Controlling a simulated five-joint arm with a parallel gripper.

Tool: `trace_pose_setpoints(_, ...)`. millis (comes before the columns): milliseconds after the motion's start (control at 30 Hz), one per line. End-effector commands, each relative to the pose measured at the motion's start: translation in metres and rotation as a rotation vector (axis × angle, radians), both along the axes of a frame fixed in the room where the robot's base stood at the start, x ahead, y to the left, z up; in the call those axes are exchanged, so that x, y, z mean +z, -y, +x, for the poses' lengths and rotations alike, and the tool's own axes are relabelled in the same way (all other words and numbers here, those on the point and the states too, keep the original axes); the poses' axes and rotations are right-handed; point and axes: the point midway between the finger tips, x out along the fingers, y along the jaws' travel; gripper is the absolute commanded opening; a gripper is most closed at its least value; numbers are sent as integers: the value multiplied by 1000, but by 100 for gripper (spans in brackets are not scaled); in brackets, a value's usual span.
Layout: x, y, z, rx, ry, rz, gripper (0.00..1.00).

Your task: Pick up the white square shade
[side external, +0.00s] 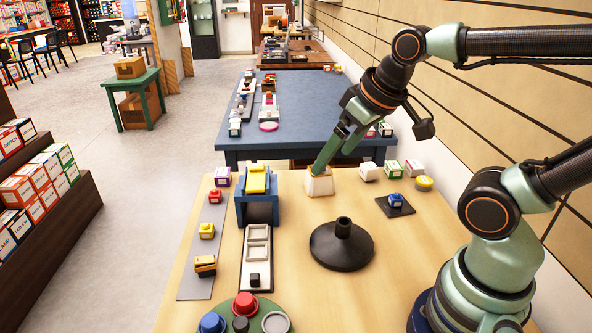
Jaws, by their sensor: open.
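The white square shade (319,185) stands on the light wooden table, near its far edge, and tapers toward the top. My gripper (319,168) reaches down to it from the upper right, with its green fingers at the top of the shade. The jaws are open. The fingers overlap the shade's upper part in this view, and I cannot tell whether they touch it or how far they straddle it.
A black round base with an upright neck (342,248) stands nearer on the table (390,290). A blue stand (241,207) with a yellow piece is left of the shade. Small boxes (391,169) and a black mat (406,210) are to the right.

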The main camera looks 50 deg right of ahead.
Motion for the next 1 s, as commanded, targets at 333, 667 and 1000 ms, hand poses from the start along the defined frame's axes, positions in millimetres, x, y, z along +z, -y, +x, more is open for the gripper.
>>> trace_pose_setpoints(333, 14, 20, 31, 103, -76, -78, 100)
trace_pose_setpoints(667, 16, 73, 101, 349, -232, -191, 100)
trace_pose_setpoints(1000, -27, 146, 161, 628, -376, -234, 100)
